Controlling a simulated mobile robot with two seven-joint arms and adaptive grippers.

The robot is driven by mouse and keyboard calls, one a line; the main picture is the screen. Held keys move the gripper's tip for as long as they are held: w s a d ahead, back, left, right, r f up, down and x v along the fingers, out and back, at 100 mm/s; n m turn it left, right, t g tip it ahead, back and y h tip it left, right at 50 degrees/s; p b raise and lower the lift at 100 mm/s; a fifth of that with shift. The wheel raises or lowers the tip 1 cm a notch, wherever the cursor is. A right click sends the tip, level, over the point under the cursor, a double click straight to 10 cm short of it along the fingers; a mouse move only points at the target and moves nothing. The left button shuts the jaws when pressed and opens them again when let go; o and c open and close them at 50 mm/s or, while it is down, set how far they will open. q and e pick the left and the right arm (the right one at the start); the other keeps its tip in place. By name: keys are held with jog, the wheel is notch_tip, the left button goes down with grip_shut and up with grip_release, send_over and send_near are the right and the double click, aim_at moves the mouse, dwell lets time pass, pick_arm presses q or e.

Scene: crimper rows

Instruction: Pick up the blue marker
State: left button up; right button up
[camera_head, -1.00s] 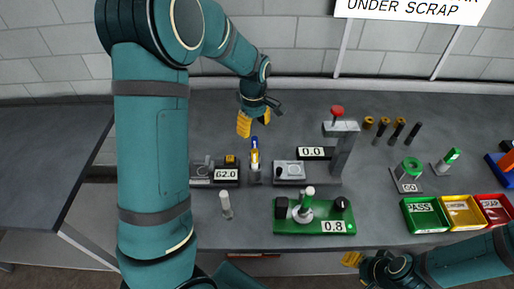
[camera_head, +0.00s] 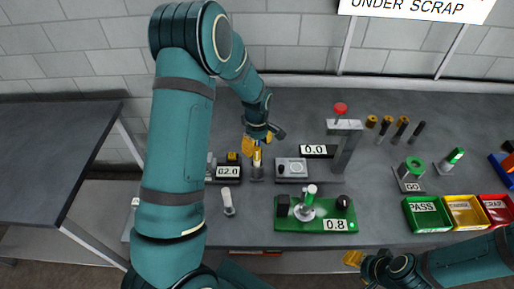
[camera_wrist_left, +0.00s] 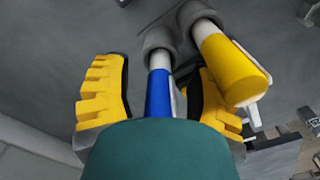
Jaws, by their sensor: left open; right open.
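In the left wrist view the blue marker (camera_wrist_left: 158,93), white with a blue end, stands in a grey holder cup. My left gripper (camera_wrist_left: 160,100) is open, its yellow fingers on either side of the blue end, with a gap at least on the left. The wrist housing covers the near tip. A yellow marker (camera_wrist_left: 228,62) stands in the cup beside it, close to the right finger. In the head view my left gripper (camera_head: 254,144) is over the marker holder (camera_head: 257,174) and hides the blue marker; the yellow marker (camera_head: 257,157) shows. My right gripper (camera_head: 353,258) is open and empty at the front edge.
A grey press with a red knob (camera_head: 341,108) stands right of the holder. A green fixture (camera_head: 326,225) and a white-topped post (camera_head: 227,200) are in front. Green, yellow and red bins (camera_head: 426,227) stand at the right. A display (camera_head: 228,172) is left of the holder.

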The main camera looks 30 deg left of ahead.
pick_arm(q)
grip_shut()
